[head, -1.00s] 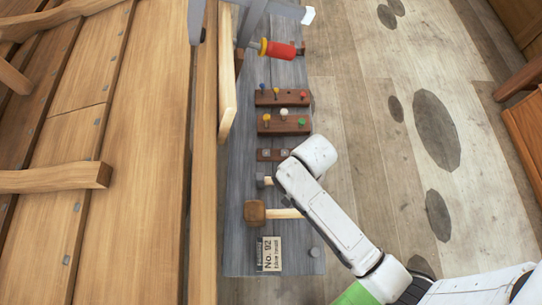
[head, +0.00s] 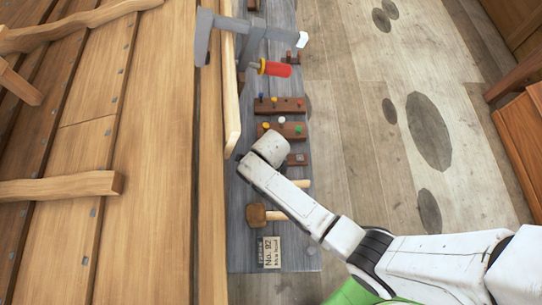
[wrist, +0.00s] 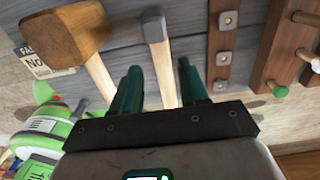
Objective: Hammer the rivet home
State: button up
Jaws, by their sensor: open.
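My gripper (wrist: 160,88) is open in the wrist view, its two green fingers either side of the handle of a small metal-headed hammer (wrist: 153,26). Nothing is clamped; whether a finger touches the handle I cannot tell. In the head view my arm covers the hammer's head, and its pale handle end (head: 302,184) shows beyond the arm. A wooden mallet (head: 256,216) lies nearer on the grey bench; it also shows in the wrist view (wrist: 66,36). The planked hull (head: 155,140) fills the left, with small metal rivet heads in it. I cannot tell which rivet is meant.
The grey bench (head: 240,255) holds a label card (head: 270,252), a strip with metal squares (wrist: 226,58) and two racks of coloured pegs (head: 281,105). A grey clamp (head: 228,24) and a red-handled tool (head: 274,69) stand farther back. The floor at right is clear.

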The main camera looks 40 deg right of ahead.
notch_tip(320, 180, down, 5)
jog(key=b, duration=0.4)
jog(key=shift+f+b, duration=1.1)
jog(key=shift+f, duration=0.4)
jog(key=shift+c, duration=0.4)
grip_shut()
jog(key=shift+r+p, duration=0.7)
jog(key=shift+p, duration=0.1)
dwell(0.3)
notch_tip(320, 180, up, 8)
jog(key=p, duration=0.8)
jog(key=shift+c, duration=1.5)
grip_release()
grip_shut()
